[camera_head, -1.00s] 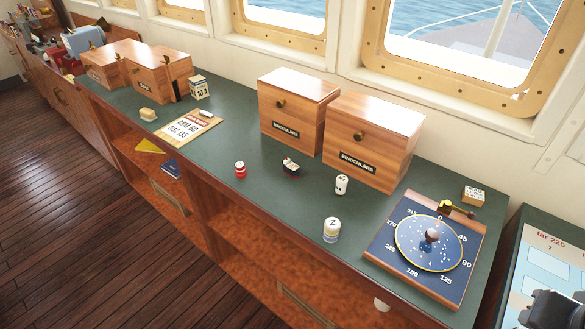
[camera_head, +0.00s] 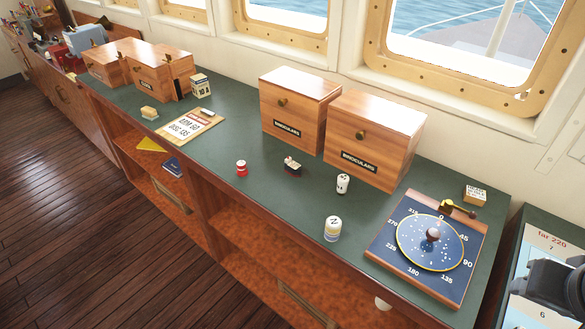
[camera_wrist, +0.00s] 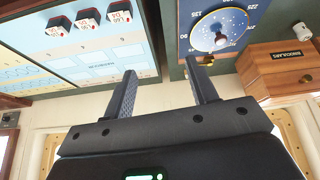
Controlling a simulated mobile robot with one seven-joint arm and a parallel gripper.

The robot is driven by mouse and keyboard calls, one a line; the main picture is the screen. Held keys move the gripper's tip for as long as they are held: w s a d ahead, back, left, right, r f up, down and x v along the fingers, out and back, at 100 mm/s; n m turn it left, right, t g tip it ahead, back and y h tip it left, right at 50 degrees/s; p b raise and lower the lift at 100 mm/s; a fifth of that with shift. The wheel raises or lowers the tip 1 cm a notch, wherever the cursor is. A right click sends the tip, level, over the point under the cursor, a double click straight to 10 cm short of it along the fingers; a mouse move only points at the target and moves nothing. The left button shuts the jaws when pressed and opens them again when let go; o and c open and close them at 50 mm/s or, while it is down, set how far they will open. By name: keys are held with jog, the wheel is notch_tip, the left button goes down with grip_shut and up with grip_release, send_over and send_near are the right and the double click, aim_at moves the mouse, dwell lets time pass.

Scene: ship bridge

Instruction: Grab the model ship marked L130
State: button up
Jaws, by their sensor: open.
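Several small model pieces with white, red-marked tops and dark sides, one of them here (camera_wrist: 87,18), sit on a pale chart panel at the upper left of the wrist view. I cannot tell which thing is marked L130. My gripper (camera_wrist: 160,75) is open and empty in the wrist view, with its fingers apart and the pieces beyond them to the left.
The chart panel (camera_head: 540,250) is at the right of the head view. A blue compass dial board (camera_head: 395,240) stands beside it on the counter. Two binoculars boxes (camera_head: 368,140) stand behind. A red-white pot (camera_head: 241,168) and white cylinders (camera_head: 332,229) stand on the counter.

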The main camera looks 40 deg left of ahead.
jog(key=w+a+r+n+y, duration=0.1)
jog(key=w+a+r+n, duration=0.3)
jog(key=w+a, duration=0.6)
jog(key=n+g+y, duration=0.3)
jog(key=n+g, duration=0.2)
jog(key=n, duration=0.7)
send_over(294, 165)
jog(key=d, duration=0.3)
jog(key=f, duration=1.8)
jog(key=shift+s+a, duration=0.25)
jog(key=x, duration=0.5)
jog(key=shift+w+f, duration=0.15)
jog(key=shift+f, duration=0.2)
jog(key=shift+c, duration=0.3)
jog(key=c, duration=1)
